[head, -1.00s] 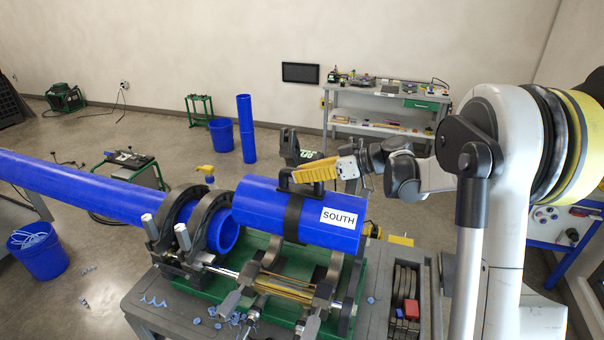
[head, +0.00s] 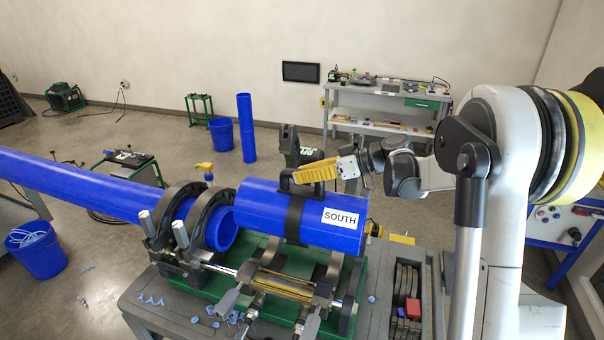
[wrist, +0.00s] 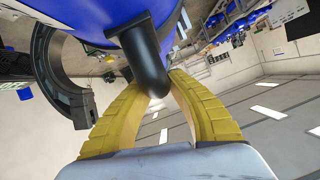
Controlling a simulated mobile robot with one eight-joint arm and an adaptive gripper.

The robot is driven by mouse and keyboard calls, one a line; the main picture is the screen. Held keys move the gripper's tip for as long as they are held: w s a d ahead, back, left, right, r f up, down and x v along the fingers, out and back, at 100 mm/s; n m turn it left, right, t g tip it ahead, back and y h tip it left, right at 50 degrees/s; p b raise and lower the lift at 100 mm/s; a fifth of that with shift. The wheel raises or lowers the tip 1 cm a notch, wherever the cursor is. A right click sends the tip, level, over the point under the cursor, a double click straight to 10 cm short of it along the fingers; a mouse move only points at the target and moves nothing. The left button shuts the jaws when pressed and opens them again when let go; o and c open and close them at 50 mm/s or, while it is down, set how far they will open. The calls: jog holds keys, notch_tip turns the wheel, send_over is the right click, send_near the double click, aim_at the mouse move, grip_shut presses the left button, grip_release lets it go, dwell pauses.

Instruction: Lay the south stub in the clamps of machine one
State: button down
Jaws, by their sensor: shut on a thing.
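The south stub (head: 262,207) is a short blue pipe with a white SOUTH label and a black strap with a handle (head: 287,178). My gripper (head: 300,176) has its yellow fingers shut on that handle; the wrist view shows the fingers (wrist: 160,95) closed around the black handle (wrist: 147,65). The stub lies level over the right-hand clamps (head: 333,272) of the machine (head: 268,285). I cannot tell whether it touches them. Its left end is beside the black ring clamps (head: 212,208), which hold a long blue pipe (head: 90,185). The clamp undersides are partly hidden.
The machine sits on a grey cart (head: 380,285) with blue shavings and a slotted rack (head: 405,290) at right. A blue bucket (head: 38,248) stands on the floor at left. A workbench (head: 385,100) stands at the back wall. Open floor lies behind the cart.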

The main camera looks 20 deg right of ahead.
aim_at(302, 210)
jog(key=shift+f+b, duration=4.75)
jog(key=shift+f, duration=1.5)
jog(key=shift+f+b, duration=0.7)
jog(key=shift+f, duration=0.2)
jog(key=c, duration=1.3)
grip_release()
jog(key=shift+a, duration=0.1)
jog(key=shift+o, duration=0.2)
